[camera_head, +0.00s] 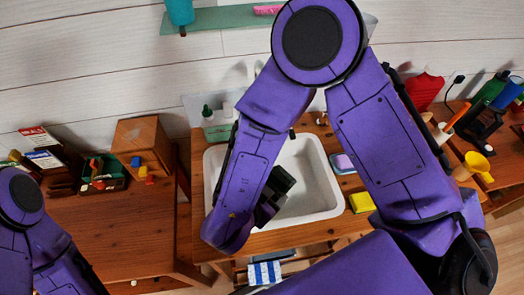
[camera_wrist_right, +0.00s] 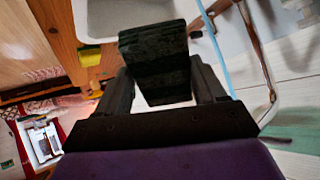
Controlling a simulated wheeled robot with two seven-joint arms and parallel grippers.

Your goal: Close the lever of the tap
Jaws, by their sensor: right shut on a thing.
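The white sink (camera_head: 318,178) is set in a wooden counter, and its rim also shows at the top of the right wrist view (camera_wrist_right: 105,18). I cannot clearly make out the tap or its lever; my right arm covers much of the sink's back and left side. My right gripper (camera_head: 272,198) is over the basin. In the right wrist view its fingers (camera_wrist_right: 160,88) are shut on a dark, mottled block (camera_wrist_right: 155,48). My left arm enters at the lower left of the head view, with its gripper out of view.
A green soap bottle (camera_head: 208,114) stands behind the sink. A soap dish (camera_head: 342,163) and a yellow sponge (camera_head: 362,202) lie right of it. A yellow cup (camera_head: 474,163) and other items crowd the right side. A wooden box (camera_head: 140,143) stands on the left table.

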